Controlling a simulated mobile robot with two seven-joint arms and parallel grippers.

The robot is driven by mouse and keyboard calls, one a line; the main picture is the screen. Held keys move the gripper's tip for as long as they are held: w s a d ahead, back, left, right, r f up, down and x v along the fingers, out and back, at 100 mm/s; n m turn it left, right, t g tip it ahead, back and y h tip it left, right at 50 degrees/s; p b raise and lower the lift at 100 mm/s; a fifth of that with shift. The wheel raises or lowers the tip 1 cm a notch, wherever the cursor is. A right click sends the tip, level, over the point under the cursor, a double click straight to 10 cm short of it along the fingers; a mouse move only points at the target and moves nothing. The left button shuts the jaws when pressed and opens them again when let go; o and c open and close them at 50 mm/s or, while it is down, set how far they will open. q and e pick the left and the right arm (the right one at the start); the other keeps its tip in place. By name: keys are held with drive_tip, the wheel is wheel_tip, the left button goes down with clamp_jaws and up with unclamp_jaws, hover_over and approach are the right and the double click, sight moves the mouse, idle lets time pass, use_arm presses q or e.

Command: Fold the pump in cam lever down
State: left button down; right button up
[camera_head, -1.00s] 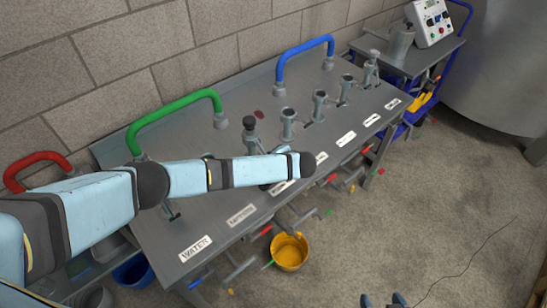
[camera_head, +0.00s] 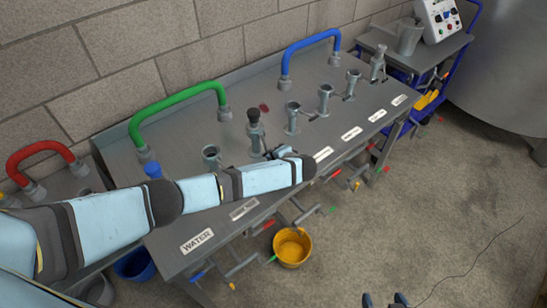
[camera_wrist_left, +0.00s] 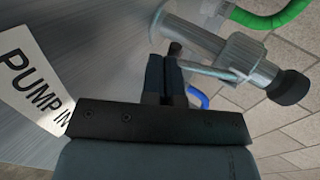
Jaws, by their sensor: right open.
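The pump-in coupling (camera_head: 255,137), a grey upright fitting with a black cap, stands on the steel bench. In the left wrist view the coupling (camera_wrist_left: 245,58) lies on its side in the picture, and a thin grey cam lever (camera_wrist_left: 208,72) runs from it to the fingers. The PUMP IN label (camera_wrist_left: 35,80) is at the left there. My left gripper (camera_wrist_left: 167,75) has its fingers together beside the lever; whether they touch it is unclear. It also shows in the head view (camera_head: 284,152), partly behind its wrist. My right gripper (camera_head: 384,300) is open and empty at the bottom edge.
Several more couplings (camera_head: 325,100) stand along the bench (camera_head: 180,215). Red, green (camera_head: 180,100) and blue (camera_head: 308,45) hoses arch behind. A yellow bucket (camera_head: 291,247) stands on the floor below. A trolley (camera_head: 410,65) is at the back right.

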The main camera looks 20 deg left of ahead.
use_arm(q)
drive_tip(key=shift+a+r, duration=0.1)
drive_tip(key=shift+a, duration=0.05)
idle(0.3)
drive_tip(key=shift+r+p, duration=0.65)
drive_tip(key=shift+p, duration=0.2)
